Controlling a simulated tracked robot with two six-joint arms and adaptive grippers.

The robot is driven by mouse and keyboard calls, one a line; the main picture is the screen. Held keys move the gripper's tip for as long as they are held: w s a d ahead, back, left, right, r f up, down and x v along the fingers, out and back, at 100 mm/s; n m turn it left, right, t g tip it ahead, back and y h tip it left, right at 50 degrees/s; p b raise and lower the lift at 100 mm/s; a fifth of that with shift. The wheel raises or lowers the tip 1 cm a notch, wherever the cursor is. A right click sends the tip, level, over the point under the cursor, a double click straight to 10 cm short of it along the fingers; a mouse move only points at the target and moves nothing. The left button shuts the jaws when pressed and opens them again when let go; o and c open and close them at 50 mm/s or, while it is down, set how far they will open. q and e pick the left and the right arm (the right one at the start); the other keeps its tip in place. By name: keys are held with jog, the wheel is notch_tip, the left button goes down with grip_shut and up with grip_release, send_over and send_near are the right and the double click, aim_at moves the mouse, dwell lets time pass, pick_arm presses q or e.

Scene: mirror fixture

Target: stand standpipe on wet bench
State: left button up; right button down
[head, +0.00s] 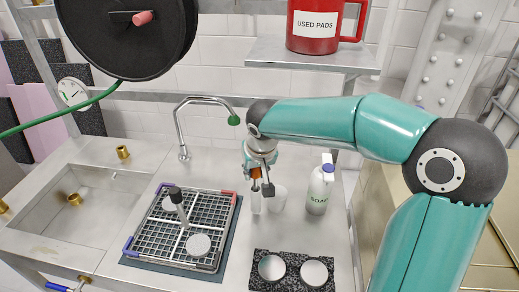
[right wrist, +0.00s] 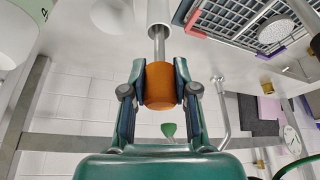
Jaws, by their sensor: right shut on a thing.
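My right gripper (head: 262,183) points down over the steel wet bench (head: 262,230). It is shut on the orange top of an upright piece, which I take to be the standpipe. In the right wrist view the orange top (right wrist: 160,86) sits between both fingers, with a grey rod and a wider white part (right wrist: 158,12) below it. In the head view its white lower part (head: 256,204) is close to the bench; I cannot tell if it touches. My left gripper is not in view.
A white cup (head: 278,197) and a soap bottle (head: 319,188) stand just right of the held piece. A gridded tray (head: 147,258) with discs lies left. A black speckled holder (head: 291,285) is in front. A faucet (head: 182,125) stands behind. Some bench between is clear.

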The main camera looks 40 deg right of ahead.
jog(key=w+d+f+p, duration=0.1)
jog(key=w+d+p, duration=0.2)
jog(key=w+d, duration=0.3)
jog(key=shift+w+d+f, duration=0.25)
jog(key=shift+d+f, duration=0.05)
jog(key=shift+d, duration=0.75)
jog(key=shift+f, duration=0.1)
jog(key=c, duration=0.9)
grip_release()
jog(key=v, duration=1.2)
